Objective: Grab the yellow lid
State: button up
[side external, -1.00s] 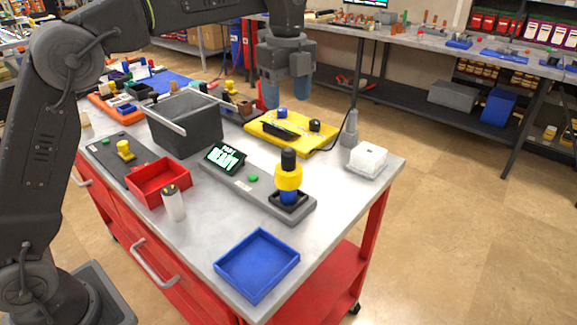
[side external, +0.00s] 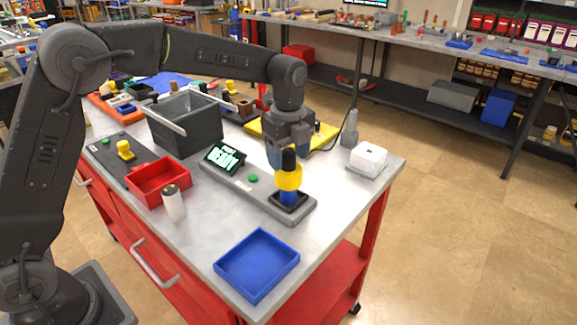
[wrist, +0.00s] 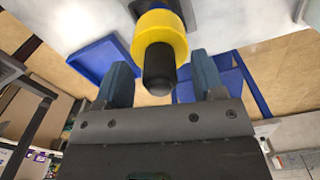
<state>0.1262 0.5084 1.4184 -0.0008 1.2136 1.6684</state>
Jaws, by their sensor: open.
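The yellow lid (side external: 288,177) is a round yellow collar with a black knob on top. It sits upright on a blue body in the dark square socket of the grey pump station (side external: 240,186). In the wrist view the lid (wrist: 160,36) shows at the upper middle, its black knob pointing toward me between my blue fingers. My gripper (side external: 287,157) is open and empty, fingers down, close behind the knob in the side view, where the knob hides part of it. In the wrist view my gripper (wrist: 163,80) has a finger on each side of the knob, with gaps.
A lit display (side external: 225,157) and green button stand on the station's left. A blue tray (side external: 258,292) is in front, a white box (side external: 368,158) to the right. A yellow case (side external: 324,139) lies behind my gripper; a dark bin (side external: 185,138) and red tray (side external: 158,195) are left.

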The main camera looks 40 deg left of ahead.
jog(key=shift+f, duration=0.35)
jog(key=shift+c, duration=0.2)
jog(key=c, duration=1)
jog(key=shift+r, duration=0.1)
jog(key=shift+c, duration=0.2)
